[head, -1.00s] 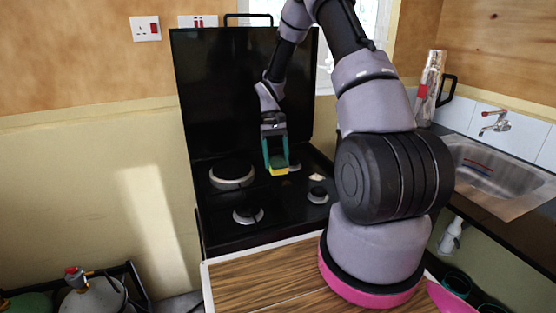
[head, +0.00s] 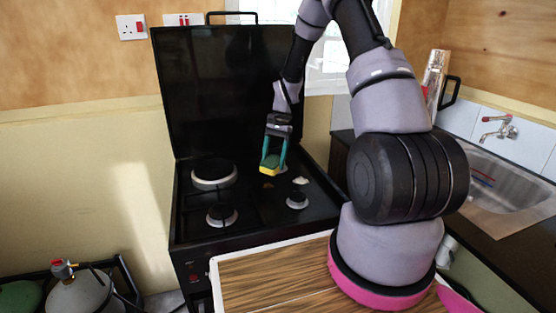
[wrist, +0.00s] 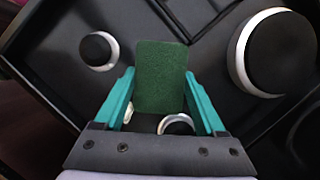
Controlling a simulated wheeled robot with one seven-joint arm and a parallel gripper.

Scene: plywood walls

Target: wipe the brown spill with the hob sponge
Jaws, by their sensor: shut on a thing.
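The sponge is yellow on one face and green on the other. In the head view the sponge (head: 268,170) hangs tilted between the teal fingers of my gripper (head: 273,158), above the black hob (head: 250,225). In the wrist view the green face of the sponge (wrist: 160,70) fills the space between the fingers of my gripper (wrist: 160,92). The gripper is shut on it. I cannot tell whether the sponge touches the hob.
Raised burners (head: 214,173) stand on the hob, with its black lid (head: 225,95) upright behind. A wooden worktop (head: 270,280) is in front. A sink (head: 510,180) and a silver flask (head: 434,85) are at right. Gas cylinders (head: 80,292) stand lower left.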

